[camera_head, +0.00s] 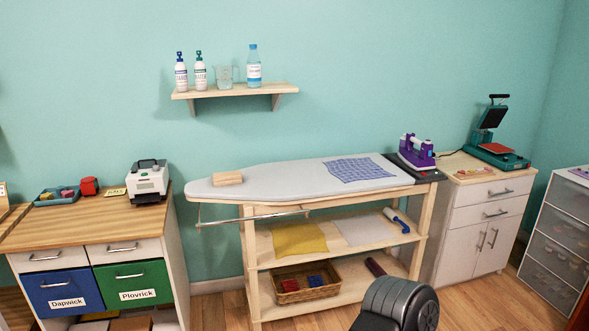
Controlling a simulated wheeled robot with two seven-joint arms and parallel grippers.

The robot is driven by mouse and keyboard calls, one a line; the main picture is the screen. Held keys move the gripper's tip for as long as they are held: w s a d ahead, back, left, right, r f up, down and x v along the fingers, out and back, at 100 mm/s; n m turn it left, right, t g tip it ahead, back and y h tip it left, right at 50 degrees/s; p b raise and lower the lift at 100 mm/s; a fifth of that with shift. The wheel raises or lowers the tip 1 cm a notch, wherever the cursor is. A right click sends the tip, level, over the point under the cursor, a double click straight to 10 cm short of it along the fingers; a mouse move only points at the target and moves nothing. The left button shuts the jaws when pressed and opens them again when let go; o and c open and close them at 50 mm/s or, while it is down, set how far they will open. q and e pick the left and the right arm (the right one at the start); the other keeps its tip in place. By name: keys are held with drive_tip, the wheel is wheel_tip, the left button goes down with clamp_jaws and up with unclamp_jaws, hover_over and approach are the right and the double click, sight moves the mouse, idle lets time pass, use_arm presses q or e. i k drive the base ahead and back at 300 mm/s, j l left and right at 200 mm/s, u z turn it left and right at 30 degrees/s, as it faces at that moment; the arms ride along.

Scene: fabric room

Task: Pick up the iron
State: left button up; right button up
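The iron (416,151) is purple and white. It stands on a dark rest (430,174) at the right end of the ironing board (290,178), with its handle up. Nothing is touching it from above. Neither of my grippers shows in the head view, so their distance to the iron cannot be seen.
A cabinet (478,213) with a heat press (494,138) stands close on the right. Open floor lies in front.

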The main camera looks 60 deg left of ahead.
sight(417, 160)
drive_tip(key=u, duration=1.6)
